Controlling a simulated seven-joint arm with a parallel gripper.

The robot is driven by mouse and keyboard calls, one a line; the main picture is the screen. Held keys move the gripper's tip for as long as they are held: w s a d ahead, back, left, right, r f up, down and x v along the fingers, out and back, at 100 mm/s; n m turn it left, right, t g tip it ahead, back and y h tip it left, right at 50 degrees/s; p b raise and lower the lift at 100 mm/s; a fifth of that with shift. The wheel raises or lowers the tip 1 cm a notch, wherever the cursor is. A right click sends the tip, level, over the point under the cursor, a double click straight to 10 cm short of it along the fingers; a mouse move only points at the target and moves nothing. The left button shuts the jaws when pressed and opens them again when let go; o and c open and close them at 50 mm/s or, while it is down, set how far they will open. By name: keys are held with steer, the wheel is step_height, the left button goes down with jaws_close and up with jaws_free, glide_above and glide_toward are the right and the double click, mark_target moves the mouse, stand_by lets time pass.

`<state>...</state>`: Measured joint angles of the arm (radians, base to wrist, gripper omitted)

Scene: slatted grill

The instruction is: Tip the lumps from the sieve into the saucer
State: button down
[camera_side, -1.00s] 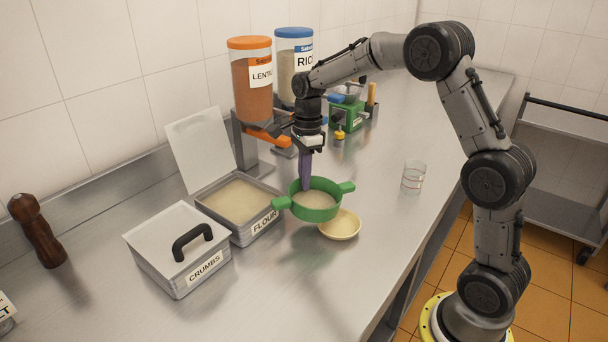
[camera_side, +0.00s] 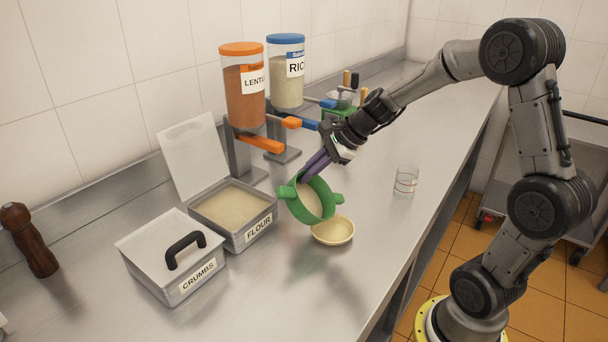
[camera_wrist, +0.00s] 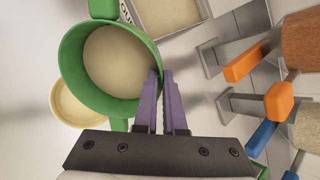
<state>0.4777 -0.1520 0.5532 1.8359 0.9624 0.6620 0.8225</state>
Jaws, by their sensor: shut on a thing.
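The green sieve (camera_side: 297,204) is tilted steeply in the side view, its open top facing the saucer side. My gripper (camera_side: 318,165) has its purple fingers shut on the sieve's rim or wall. In the wrist view the sieve (camera_wrist: 72,58) shows a pale beige mesh or contents inside; I cannot make out separate lumps. The cream saucer (camera_side: 340,236) sits on the counter just below and right of the sieve, and looks empty. In the wrist view the saucer (camera_wrist: 68,108) is partly hidden behind the sieve. My gripper's fingers (camera_wrist: 156,85) also show there.
An open flour bin (camera_side: 238,234) stands left of the sieve, with a lidded crumbs bin (camera_side: 150,250) beside it. Lentil (camera_side: 243,95) and rice (camera_side: 287,90) dispensers stand behind. A clear glass (camera_side: 405,181) is at the right. The front counter is clear.

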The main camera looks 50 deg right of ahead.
steer(key=t, duration=0.1)
steer(key=s+t, duration=0.1)
steer(key=s+t+y, duration=0.1)
steer(key=shift+s+d+r, duration=0.1)
steer(key=shift+d+r, duration=0.3)
steer(key=s+t, duration=0.1)
steer(key=s+d+t+y, duration=0.1)
steer(key=t, duration=0.1)
steer(key=s+t+y, duration=0.1)
steer(key=s, duration=0.1)
steer(key=shift+d+r+t, duration=0.15)
steer(key=shift+r+t, duration=0.15)
steer(key=shift+t, duration=0.1)
steer(key=shift+s+d+f+n+t+y, duration=0.2)
steer(key=shift+s+d+t+y, duration=0.15)
steer(key=shift+s+t, duration=0.65)
steer(key=shift+s+d+f+n+t+y, duration=0.2)
steer(key=shift+s+t+y, duration=0.25)
steer(key=shift+s+t, duration=0.5)
steer(key=shift+s+d+f+n+t+y, duration=0.15)
steer(key=shift+s+d+t+y, duration=0.2)
steer(key=shift+s+t, duration=0.65)
steer(key=shift+w+y, duration=0.25)
steer(key=shift+w, duration=0.05)
